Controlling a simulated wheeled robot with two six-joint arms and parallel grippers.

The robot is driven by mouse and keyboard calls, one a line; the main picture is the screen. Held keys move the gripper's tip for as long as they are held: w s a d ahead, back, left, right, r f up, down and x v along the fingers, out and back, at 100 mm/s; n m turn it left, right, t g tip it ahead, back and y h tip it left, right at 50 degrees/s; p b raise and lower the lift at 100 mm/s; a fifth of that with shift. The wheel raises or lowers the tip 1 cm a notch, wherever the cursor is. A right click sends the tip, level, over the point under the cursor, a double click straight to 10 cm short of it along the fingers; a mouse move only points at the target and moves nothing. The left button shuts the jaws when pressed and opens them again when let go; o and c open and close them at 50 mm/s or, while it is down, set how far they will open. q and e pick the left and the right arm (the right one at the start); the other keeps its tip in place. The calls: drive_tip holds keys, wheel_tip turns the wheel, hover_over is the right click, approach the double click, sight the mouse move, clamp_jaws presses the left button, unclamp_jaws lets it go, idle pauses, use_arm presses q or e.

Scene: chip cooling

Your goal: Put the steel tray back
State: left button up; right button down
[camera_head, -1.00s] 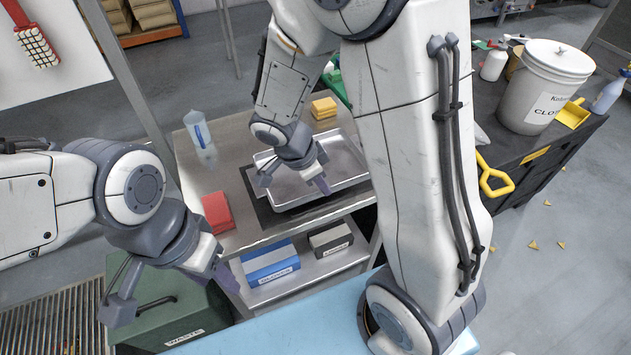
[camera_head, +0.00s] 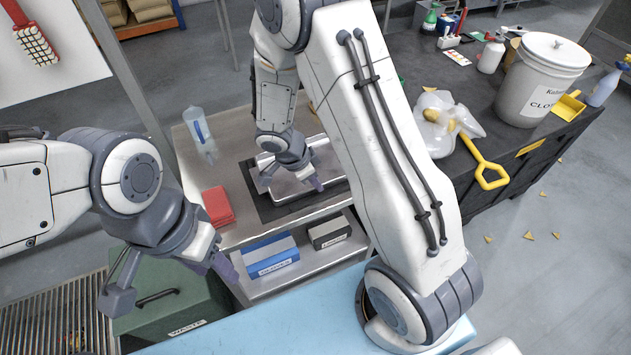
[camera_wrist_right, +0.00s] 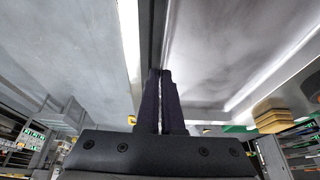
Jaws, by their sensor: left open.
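The steel tray (camera_head: 325,158) is a shallow shiny pan at the dark mat on the steel table, partly hidden by my right arm. My right gripper (camera_head: 317,184) reaches down at the tray's near side. In the right wrist view its fingers (camera_wrist_right: 160,100) are close together with the tray's rim (camera_wrist_right: 158,30) between them. The tray's inside (camera_wrist_right: 215,50) shows to the right of the fingers. My left gripper (camera_head: 228,268) is open and empty, in front of the table, above the green waste box.
The green waste box (camera_head: 165,300) is at lower left. A white bucket (camera_head: 540,85) stands on the right bench.

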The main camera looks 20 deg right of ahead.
drive_tip(key=shift+f, duration=0.15)
drive_tip(key=c, duration=1.5)
unclamp_jaws()
drive_tip(key=o, duration=0.4)
